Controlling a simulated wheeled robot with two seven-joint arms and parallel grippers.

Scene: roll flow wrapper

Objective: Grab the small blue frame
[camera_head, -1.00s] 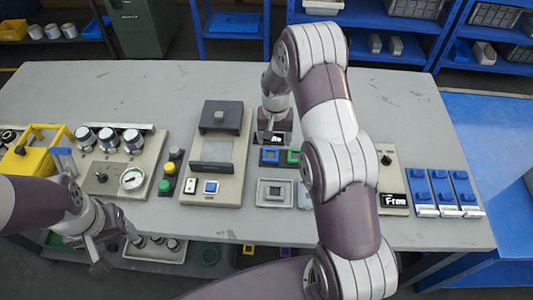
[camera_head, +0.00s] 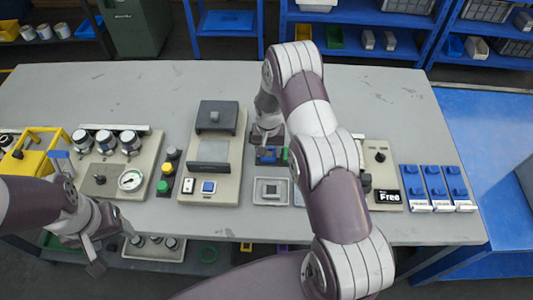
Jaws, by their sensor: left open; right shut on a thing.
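The small blue frame (camera_head: 265,160) is near the middle of the table, left of a green piece (camera_head: 285,155) that is partly hidden by my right arm. My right gripper (camera_head: 267,149) is over the blue frame and shut on it, covering its rear part. I cannot tell whether the frame is clear of the table. My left gripper (camera_head: 92,252) is open and empty, low at the front left, off the table's front edge.
A grey tray with a square block (camera_head: 271,192) lies in front of the blue frame. A beige press-like machine (camera_head: 216,150) stands to its left. Several blue switches (camera_head: 437,188) are at right. The table's back (camera_head: 150,90) is clear.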

